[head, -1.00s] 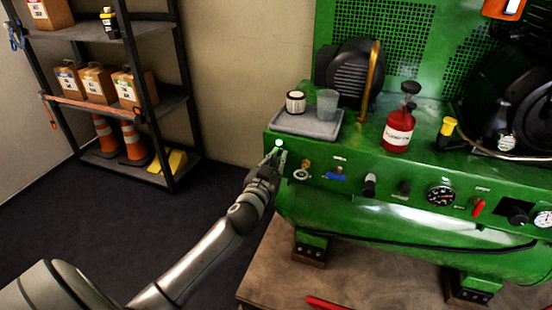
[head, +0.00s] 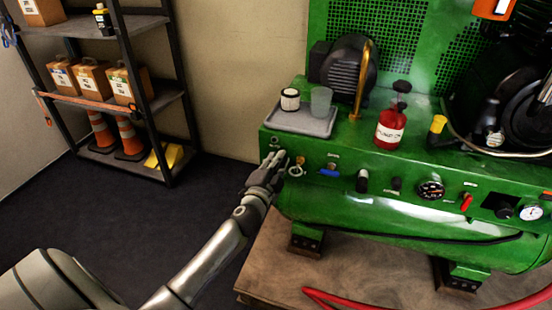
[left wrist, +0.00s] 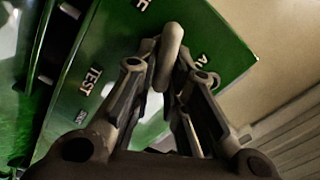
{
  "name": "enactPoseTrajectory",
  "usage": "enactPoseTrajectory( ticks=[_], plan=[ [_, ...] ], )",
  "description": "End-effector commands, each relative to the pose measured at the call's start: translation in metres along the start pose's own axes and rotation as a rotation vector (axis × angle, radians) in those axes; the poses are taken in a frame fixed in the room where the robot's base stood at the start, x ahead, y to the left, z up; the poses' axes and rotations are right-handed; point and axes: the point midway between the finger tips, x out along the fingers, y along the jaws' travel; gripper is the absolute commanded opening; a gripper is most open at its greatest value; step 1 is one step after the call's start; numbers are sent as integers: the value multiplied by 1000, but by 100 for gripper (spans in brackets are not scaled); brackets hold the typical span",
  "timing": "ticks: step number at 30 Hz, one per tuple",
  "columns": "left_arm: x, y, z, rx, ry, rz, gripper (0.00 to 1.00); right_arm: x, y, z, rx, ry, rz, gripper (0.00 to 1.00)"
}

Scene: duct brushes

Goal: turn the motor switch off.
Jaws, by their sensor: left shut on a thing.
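The motor switch (left wrist: 168,55) is a grey elongated knob on the green panel (left wrist: 85,70); labels reading TEST, AU and a partly hidden one ending in F surround it. My left gripper (left wrist: 168,75) is shut on the knob, one finger on each side. The knob points up the picture, between the F and AU labels; its exact setting is hard to tell. In the head view my left gripper (head: 274,163) is at the panel's left end and hides the switch. A small round lamp (head: 275,142) just above it looks dark. My right gripper is not in view.
Right of my gripper are a brass fitting with a ring (head: 299,163), a blue handle (head: 329,170), a black knob (head: 362,181) and a gauge (head: 431,189). A grey tray (head: 303,120) sits above. A red hose (head: 420,303) lies below; floor at left is clear.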

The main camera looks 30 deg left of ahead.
Motion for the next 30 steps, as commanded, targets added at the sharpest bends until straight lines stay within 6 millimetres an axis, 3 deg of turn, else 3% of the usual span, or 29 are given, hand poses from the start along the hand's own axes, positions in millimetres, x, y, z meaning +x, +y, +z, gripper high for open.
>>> enactPoseTrajectory(
  ticks=[15,30],
  plan=[
    [0,9,1,379,2,2,0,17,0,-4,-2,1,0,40],
    [0,11,2,477,2,2,0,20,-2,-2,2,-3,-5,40]
  ],
)
